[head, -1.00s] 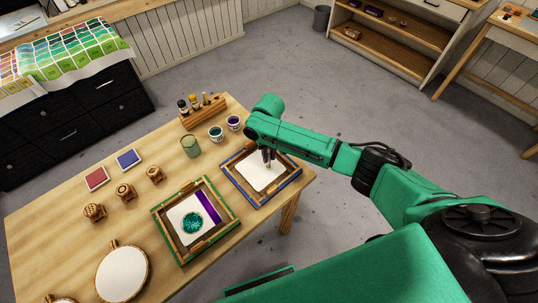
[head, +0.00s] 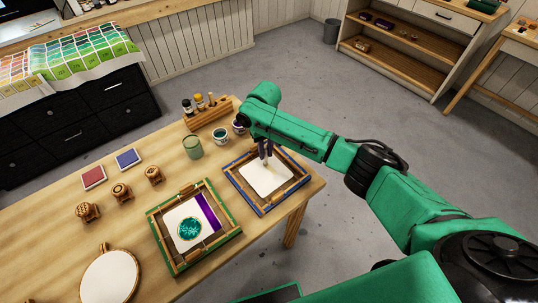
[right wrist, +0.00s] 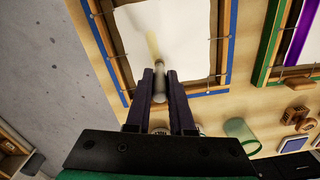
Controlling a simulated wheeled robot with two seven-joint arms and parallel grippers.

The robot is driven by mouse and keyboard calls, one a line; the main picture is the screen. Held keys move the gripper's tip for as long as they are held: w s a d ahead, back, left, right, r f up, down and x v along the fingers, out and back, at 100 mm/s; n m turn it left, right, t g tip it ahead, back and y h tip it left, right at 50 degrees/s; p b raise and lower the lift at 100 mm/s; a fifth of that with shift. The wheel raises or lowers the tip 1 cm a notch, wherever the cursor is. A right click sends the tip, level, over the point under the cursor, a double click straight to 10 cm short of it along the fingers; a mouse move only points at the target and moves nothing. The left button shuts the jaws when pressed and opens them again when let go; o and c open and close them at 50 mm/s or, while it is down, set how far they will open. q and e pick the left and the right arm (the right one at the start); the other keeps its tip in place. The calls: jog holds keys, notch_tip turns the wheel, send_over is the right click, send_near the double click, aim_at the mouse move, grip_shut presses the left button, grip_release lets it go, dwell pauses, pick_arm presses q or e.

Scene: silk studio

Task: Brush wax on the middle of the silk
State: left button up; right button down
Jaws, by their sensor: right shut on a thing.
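A white silk (head: 266,182) is stretched in a blue-edged wooden frame (head: 290,196) at the table's right end. My right gripper (head: 266,156) is over the far part of this silk, shut on a brush. In the right wrist view the brush (right wrist: 159,84) stands between the fingers, its pale tip pointing at the silk (right wrist: 190,45). A faint yellowish streak (right wrist: 152,42), which may be wax or part of the brush, shows just beyond it. Whether the tip touches the cloth I cannot tell. My left gripper is not in view.
A green-edged frame (head: 176,262) with a purple stripe and teal disc lies left of the blue one. A green cup (head: 192,147), a teal pot (head: 220,136) and a bottle rack (head: 207,115) stand behind. Carved stamps (head: 125,192) and ink pads (head: 128,159) lie farther left.

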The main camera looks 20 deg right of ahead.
jog(key=shift+s+a, duration=0.3)
jog(key=shift+a, duration=0.3)
jog(key=shift+s+r, duration=0.15)
jog(key=shift+s, duration=0.1)
jog(key=shift+s+d+p, duration=0.3)
jog(key=shift+s+p, duration=0.4)
jog(key=shift+s, duration=0.05)
jog(key=shift+s+d+p, duration=0.25)
jog(key=shift+s, duration=0.3)
jog(key=shift+s+d+p, duration=0.2)
jog(key=shift+s+p, duration=0.05)
jog(key=shift+s, duration=0.3)
jog(key=shift+s+a+p, duration=0.3)
jog(key=shift+a+p, duration=0.25)
jog(key=shift+a, duration=0.55)
jog(key=shift+w+a+f+b, duration=0.1)
jog(key=shift+w+f+b, duration=0.1)
jog(key=shift+w+b, duration=0.15)
jog(key=shift+w+a+b, duration=0.35)
jog(key=shift+w+b, duration=0.2)
jog(key=shift+w, duration=0.25)
jog(key=shift+w+a+b, duration=0.35)
jog(key=shift+w+b, duration=0.15)
jog(key=shift+w, duration=0.3)
notch_tip(320, 180, up, 6)
jog(key=p, duration=0.6)
jog(key=shift+p, duration=0.4)
